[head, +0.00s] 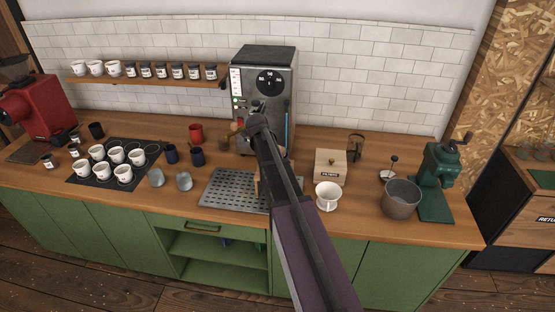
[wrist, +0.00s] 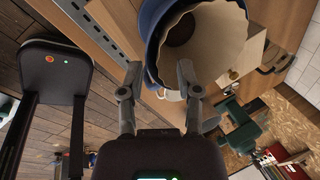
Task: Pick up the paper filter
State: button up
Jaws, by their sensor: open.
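The cream paper filter (wrist: 222,42) shows in the wrist view as an open cone at the upper middle. It sits inside a blue round holder (wrist: 154,22), whose rim shows on its left. My gripper (wrist: 159,78) is open with the fingers spread apart. The right finger overlaps the lower edge of the filter and holder in the picture; I cannot tell whether it touches. In the head view my arm covers this spot, and the filter and gripper cannot be made out there.
A wooden filters box (head: 331,168) and a white cup (head: 327,196) stand right of my arm. The espresso machine (head: 264,85) is behind it. A metal drip tray (head: 232,190) lies left. A grey bucket (head: 401,199) and green grinder (head: 440,180) stand at right.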

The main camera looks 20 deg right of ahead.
grip_shut()
jog(key=shift+r, duration=0.15)
dwell(0.4)
notch_tip(320, 180, up, 3)
jog(key=p, duration=0.3)
notch_tip(320, 180, up, 4)
jog(key=p, duration=0.5)
jog(key=s+a, duration=0.4)
jog(key=a, duration=0.3)
jog(key=s+a+b, duration=0.1)
jog(key=s+a, duration=0.4)
jog(key=a, duration=0.3)
jog(key=shift+s+a, duration=0.15)
jog(key=shift+s, duration=0.1)
